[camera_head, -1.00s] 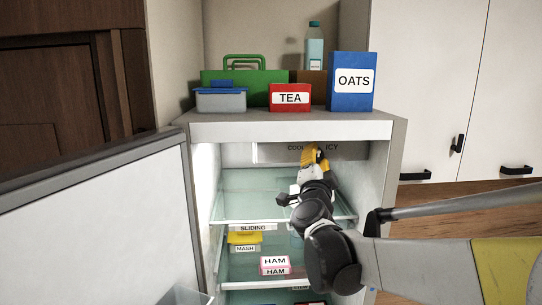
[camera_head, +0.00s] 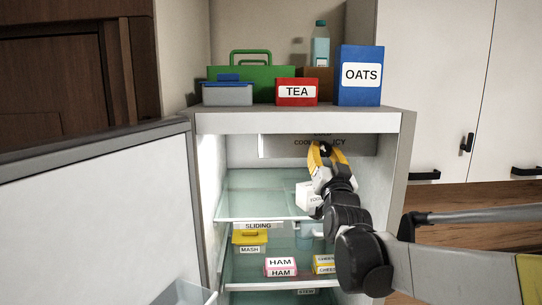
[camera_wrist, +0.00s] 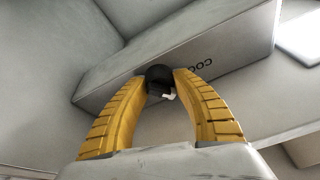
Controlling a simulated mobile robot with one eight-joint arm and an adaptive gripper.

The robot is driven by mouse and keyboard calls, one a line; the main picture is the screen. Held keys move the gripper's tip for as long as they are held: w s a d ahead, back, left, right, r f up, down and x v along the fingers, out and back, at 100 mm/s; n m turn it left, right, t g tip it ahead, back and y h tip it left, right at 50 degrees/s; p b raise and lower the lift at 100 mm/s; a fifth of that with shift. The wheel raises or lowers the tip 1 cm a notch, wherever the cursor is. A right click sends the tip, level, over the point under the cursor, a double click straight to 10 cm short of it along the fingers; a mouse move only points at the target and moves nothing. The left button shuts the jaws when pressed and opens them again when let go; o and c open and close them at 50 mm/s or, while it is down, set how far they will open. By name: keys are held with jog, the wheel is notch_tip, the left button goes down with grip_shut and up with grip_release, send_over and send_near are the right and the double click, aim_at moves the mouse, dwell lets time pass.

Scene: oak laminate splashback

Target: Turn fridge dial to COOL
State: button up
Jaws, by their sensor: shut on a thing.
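The fridge dial (camera_wrist: 160,78) is a small black knob with a white mark, on the front of a grey panel (camera_wrist: 225,45) under the fridge's ceiling. The panel also shows in the head view (camera_head: 275,147), with COOL and ICY lettering partly covered by my gripper. My gripper (camera_head: 323,148) reaches into the top of the open fridge. In the wrist view its yellow ridged fingers (camera_wrist: 162,75) are shut on the dial, one on each side. The white mark is at the dial's lower right in the wrist view. Which label it faces cannot be told.
The fridge door (camera_head: 100,215) stands open at left. TEA (camera_head: 297,92) and OATS (camera_head: 359,75) boxes stand on top.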

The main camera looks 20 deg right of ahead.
jog(key=n+y, duration=0.1)
jog(key=n, duration=0.3)
jog(key=n+y+b, duration=0.1)
jog(key=n+y, duration=0.1)
jog(key=n, duration=0.2)
jog(key=shift+r+t+y, duration=0.1)
jog(key=shift+t+y, duration=0.2)
jog(key=shift+t, duration=0.1)
jog(key=shift+n, duration=0.4)
jog(key=o, duration=1.2)
jog(key=shift+w, duration=0.1)
jog(key=v, duration=1.2)
jog(key=shift+d, duration=0.1)
